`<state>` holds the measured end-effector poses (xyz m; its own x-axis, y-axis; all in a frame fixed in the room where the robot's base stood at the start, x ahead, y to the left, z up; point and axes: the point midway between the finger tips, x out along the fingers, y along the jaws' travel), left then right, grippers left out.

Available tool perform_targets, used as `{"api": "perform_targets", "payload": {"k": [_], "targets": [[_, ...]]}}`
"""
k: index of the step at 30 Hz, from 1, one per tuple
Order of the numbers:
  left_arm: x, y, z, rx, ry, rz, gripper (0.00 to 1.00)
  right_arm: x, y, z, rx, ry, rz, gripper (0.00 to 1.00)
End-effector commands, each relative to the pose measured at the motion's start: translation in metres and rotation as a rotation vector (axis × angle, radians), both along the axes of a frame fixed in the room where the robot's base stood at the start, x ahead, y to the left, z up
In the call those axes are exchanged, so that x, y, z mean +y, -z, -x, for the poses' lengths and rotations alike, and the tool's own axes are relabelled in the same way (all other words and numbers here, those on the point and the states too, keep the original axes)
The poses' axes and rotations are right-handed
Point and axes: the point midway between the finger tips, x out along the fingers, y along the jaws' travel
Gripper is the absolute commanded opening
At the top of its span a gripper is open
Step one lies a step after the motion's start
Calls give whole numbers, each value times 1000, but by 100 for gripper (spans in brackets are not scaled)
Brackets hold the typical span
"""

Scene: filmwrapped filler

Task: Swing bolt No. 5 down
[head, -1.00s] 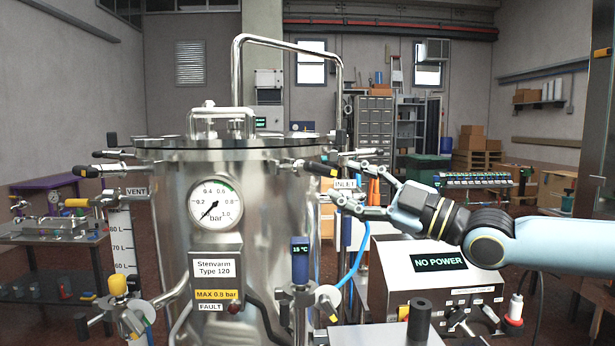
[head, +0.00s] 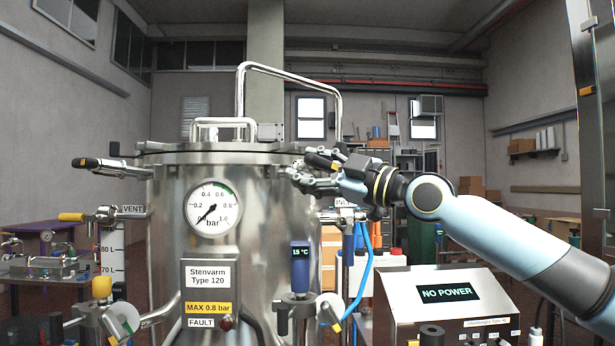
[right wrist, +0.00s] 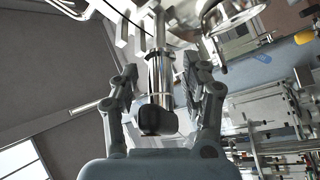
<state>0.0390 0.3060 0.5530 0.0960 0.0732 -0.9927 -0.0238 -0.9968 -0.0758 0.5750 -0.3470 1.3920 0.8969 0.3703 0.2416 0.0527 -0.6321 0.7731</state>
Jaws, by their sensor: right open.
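The steel vessel (head: 165,215) has a flanged lid (head: 230,152) with swing bolts at its rim. In the right wrist view a bolt's metal shank (right wrist: 160,75) with a black end (right wrist: 158,118) lies between the two open fingers, with gaps on both sides. Another black-handled bolt (head: 88,163) sticks out at the left rim. I cannot read any bolt number. My left gripper is not in view.
A pressure gauge (head: 213,209) and a "FAULT" label (head: 201,323) are on the vessel front. A "NO POWER" box (head: 447,293) stands below my right arm. A blue hose (head: 362,275) hangs right of the vessel. A tall pipe loop (head: 290,72) rises behind the lid.

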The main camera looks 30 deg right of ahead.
Motion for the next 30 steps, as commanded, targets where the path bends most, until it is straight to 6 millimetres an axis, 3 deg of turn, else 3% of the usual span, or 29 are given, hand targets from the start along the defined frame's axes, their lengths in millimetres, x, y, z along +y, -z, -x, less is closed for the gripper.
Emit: {"api": "perform_targets", "payload": {"k": [11,22,30], "targets": [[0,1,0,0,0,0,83,3,-1,-4,-1,-6,2,47],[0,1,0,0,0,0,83,3,-1,-4,0,-5,2,0],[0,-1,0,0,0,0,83,3,-2,-4,3,-5,3,0]]}}
